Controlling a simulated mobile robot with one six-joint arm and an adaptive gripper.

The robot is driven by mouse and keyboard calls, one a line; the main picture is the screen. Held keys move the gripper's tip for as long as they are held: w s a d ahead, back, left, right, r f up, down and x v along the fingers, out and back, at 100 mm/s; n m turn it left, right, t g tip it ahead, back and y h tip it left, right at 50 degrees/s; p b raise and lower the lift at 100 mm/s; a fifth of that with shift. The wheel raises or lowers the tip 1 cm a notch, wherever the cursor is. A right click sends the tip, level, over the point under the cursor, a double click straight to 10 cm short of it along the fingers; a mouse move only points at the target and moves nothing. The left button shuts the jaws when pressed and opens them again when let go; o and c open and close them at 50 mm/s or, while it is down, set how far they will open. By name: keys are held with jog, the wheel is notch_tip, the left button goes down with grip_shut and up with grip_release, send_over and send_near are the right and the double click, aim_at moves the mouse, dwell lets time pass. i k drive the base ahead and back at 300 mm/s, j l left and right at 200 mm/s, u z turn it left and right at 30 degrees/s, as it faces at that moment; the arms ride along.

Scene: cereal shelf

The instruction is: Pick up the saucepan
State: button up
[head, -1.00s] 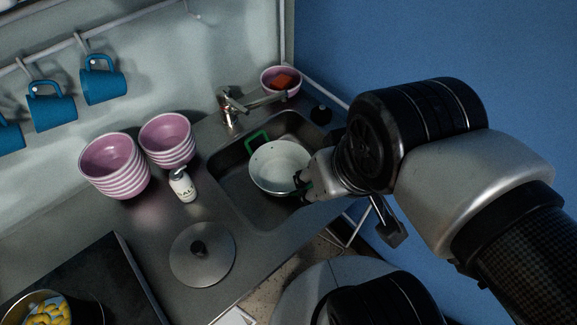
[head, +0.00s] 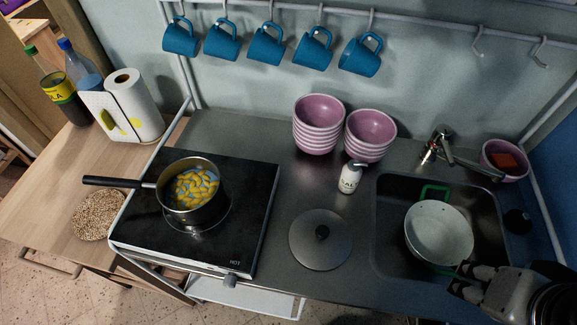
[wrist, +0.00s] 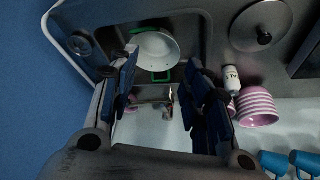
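The saucepan (head: 172,211) is a dark metal pan with a long black handle (head: 118,182) that points left. It stands upright on the black hob and holds yellow pieces in liquid. The wrist view does not show it. My gripper (head: 468,277) is at the lower right of the head view, over the sink's front edge and far from the saucepan. In the wrist view its fingers (wrist: 164,72) are spread apart with nothing held between them.
A white pot (head: 437,235) with green handles sits in the sink (head: 385,255), beside my gripper. Blue mugs (head: 265,45) hang above. A wooden table (head: 50,175) adjoins left.

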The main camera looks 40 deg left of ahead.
aim_at(191, 189)
jog(key=u, duration=2.45)
jog(key=i+j, duration=0.1)
jog(key=j, duration=0.3)
jog(key=i+j, duration=0.1)
jog(key=j, duration=0.35)
jog(key=i+j, duration=0.1)
jog(key=j, duration=0.3)
jog(key=i+j, duration=0.1)
jog(key=j, duration=0.35)
jog(key=i+j, duration=0.1)
jog(key=j, duration=0.3)
